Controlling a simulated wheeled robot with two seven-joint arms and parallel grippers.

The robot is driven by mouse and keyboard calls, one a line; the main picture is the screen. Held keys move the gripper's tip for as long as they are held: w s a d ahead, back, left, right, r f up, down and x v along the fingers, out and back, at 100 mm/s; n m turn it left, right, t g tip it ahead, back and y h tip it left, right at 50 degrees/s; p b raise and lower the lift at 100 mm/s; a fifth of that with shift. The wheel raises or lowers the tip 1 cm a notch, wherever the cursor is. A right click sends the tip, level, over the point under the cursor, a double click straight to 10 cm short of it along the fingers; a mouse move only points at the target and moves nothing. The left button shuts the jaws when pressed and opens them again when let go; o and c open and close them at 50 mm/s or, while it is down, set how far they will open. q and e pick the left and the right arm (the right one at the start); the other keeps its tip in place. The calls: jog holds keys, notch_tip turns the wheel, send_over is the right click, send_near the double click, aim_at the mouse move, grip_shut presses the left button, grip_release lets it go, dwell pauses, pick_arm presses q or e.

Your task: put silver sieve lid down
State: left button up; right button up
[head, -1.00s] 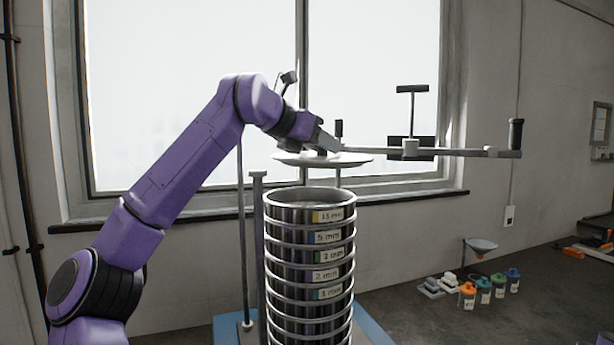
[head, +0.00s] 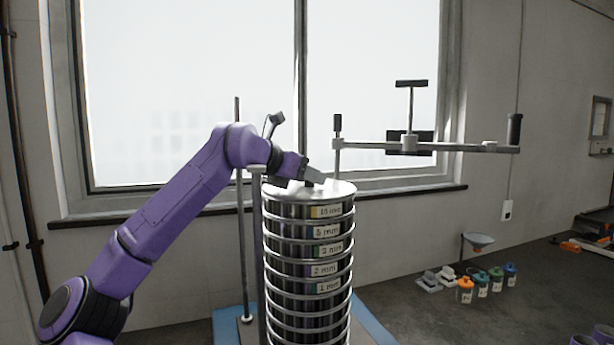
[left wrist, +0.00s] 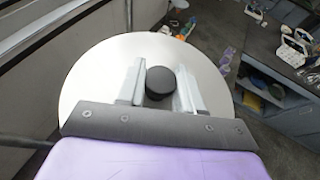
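The silver sieve lid (head: 335,188) lies level on top of the tall sieve stack (head: 308,255), whose visible labels run from 15 mm at the top to 1 mm lower down. In the left wrist view the lid is a pale disc (left wrist: 95,85) with a black knob (left wrist: 160,82) at its middle. My left gripper (head: 318,180) reaches down over the lid from the left. The lid's left part is hidden behind the gripper in the head view. My right gripper is not in view.
A metal clamp arm (head: 430,148) with a black handle stands out to the right above the stack. Upright rods (head: 241,215) stand left of the stack on a blue base (head: 372,322). Coloured jars (head: 466,291), small weights (head: 430,281) and a funnel (head: 478,240) are at right.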

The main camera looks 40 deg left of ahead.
pick_arm(q)
jog(key=o, duration=0.4)
jog(key=shift+r+p, duration=0.25)
jog(key=shift+p, duration=0.1)
jog(key=b+v, duration=0.3)
jog(key=v, duration=0.8)
jog(key=shift+s+r+b, duration=0.1)
jog(key=shift+s+b, duration=0.2)
jog(key=shift+s, duration=0.1)
